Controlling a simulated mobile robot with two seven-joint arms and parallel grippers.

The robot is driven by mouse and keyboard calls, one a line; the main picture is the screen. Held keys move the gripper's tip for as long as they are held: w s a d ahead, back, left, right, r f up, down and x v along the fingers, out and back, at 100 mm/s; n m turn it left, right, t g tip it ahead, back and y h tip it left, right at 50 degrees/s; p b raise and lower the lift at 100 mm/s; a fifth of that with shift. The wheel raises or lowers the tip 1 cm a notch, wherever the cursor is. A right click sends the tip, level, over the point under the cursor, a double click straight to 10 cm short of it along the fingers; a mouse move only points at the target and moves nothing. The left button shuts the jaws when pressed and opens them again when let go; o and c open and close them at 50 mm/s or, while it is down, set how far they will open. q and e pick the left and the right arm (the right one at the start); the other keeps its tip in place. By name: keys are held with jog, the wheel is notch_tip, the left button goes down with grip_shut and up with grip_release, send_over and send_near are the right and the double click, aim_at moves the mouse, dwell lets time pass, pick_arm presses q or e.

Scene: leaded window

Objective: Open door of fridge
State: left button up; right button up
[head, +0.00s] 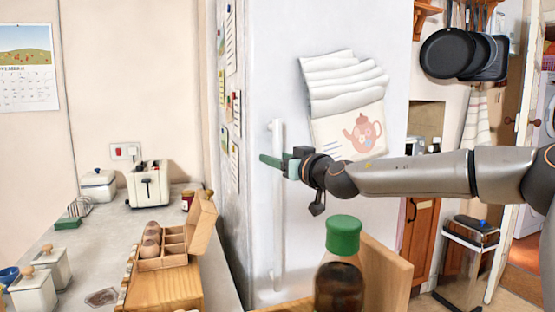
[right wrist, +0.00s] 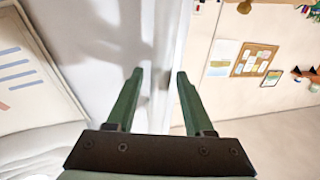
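The fridge (head: 330,25) is a tall white block in the middle of the head view, with its door closed. A long white upright handle (head: 278,235) runs down the left part of its front. My right gripper (head: 270,160) is at the handle's upper part, its green fingers overlapping it in the head view. In the right wrist view my right gripper (right wrist: 160,74) has its fingers spread apart, with a pale upright strip behind the gap. I cannot tell whether the handle lies between the fingers or touches them. My left gripper is not in view.
A green-capped bottle (head: 340,270) and a wooden chair back or board (head: 387,270) stand in front of the fridge. A counter (head: 120,225) with a toaster (head: 148,182) and a wooden box (head: 168,250) is at left. A tea towel (head: 345,95) hangs on the fridge front.

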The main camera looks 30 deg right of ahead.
grip_shut()
dwell(1.2)
